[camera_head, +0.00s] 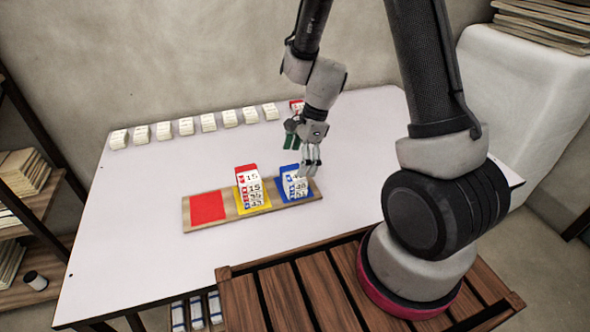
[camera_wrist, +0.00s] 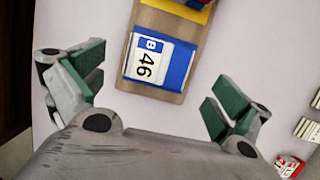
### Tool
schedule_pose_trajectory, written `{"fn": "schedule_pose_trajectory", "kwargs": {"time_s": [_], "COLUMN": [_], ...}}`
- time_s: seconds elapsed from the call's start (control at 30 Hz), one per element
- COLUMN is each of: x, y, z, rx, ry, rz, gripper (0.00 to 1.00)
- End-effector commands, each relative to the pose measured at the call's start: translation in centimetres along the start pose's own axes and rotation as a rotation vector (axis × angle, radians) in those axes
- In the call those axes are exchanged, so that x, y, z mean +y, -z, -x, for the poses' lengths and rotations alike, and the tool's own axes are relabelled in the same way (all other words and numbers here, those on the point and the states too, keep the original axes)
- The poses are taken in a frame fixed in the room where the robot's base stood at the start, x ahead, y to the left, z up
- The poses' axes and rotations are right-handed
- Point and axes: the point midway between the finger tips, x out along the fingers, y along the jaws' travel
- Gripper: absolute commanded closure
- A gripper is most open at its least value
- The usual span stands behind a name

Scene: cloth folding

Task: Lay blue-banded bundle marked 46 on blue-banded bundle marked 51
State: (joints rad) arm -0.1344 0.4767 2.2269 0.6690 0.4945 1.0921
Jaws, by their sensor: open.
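The blue-banded bundle marked 46 (camera_wrist: 147,65) lies face up on the blue square (camera_wrist: 181,65) of the wooden board, apart from my fingers. In the head view it tops a short blue-banded stack (camera_head: 294,180) at the board's right end. The marks lower on that stack are too small to read surely, so I cannot pick out the bundle marked 51. My gripper (camera_head: 302,148) is open and empty, above and just behind the stack. In the wrist view its green-padded fingers stand wide apart, either side of the board.
The table front left is clear.

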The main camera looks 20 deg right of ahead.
Motion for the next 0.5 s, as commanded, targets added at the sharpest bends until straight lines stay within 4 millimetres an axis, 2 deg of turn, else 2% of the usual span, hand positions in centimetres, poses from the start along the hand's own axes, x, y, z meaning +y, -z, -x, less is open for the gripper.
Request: {"fn": "schedule_pose_trajectory", "kwargs": {"time_s": [0.1,0.23,0.33,0.5], "x": [-0.1,-0.1,-0.1,0.0], "y": [0.0,0.0,0.0,0.1], "z": [3.0,5.5,6.9,7.9], "rx": [0.0,0.001,0.0,0.001], "ry": [0.007,0.005,0.004,0.001], "rz": [0.001,0.0,0.0,0.0], "gripper": [0.0,0.0,0.0,0.0]}}
